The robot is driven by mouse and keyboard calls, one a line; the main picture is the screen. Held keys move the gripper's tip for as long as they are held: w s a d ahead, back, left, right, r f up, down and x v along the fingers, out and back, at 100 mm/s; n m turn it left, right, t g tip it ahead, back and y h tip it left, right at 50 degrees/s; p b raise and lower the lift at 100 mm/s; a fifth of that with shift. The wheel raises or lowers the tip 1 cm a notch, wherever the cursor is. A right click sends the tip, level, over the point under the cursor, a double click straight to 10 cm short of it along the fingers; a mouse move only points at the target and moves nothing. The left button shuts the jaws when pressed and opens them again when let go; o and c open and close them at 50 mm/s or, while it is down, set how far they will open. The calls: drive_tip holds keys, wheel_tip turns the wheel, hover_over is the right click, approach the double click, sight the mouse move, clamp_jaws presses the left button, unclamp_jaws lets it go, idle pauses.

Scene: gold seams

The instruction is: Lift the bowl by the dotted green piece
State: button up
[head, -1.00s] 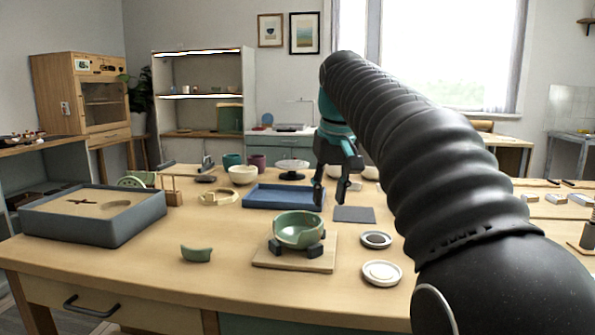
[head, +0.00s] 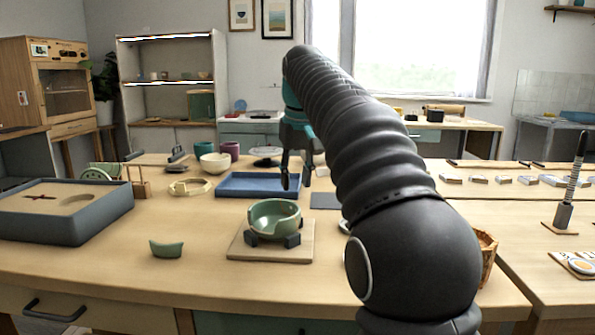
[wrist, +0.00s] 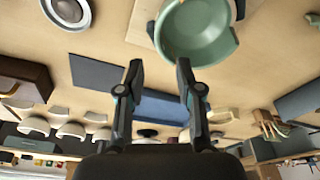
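A green bowl (head: 275,217) with a notch in its rim sits on dark supports on a wooden board (head: 240,249). In the wrist view the bowl (wrist: 196,32) is at the top, beyond my fingertips. A loose curved green piece (head: 166,250) lies on the table to the board's left; I cannot make out dots on it. A rounded green item (head: 97,173) with a pale edge stands behind the grey tray, partly hidden. My gripper (head: 296,180) hangs behind the bowl; in the wrist view its fingers (wrist: 158,72) are apart with nothing between them.
A grey tray (head: 115,219) stands at left and a blue tray (head: 228,183) behind the bowl. A cream bowl (head: 214,163), teal cup (head: 203,148) and purple cup (head: 231,150) stand farther back. The table front around the green piece is clear.

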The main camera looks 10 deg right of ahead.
sight(296, 205)
drive_tip(key=shift+f+b, duration=1.65)
drive_tip(key=shift+f, duration=1.1)
clamp_jaws()
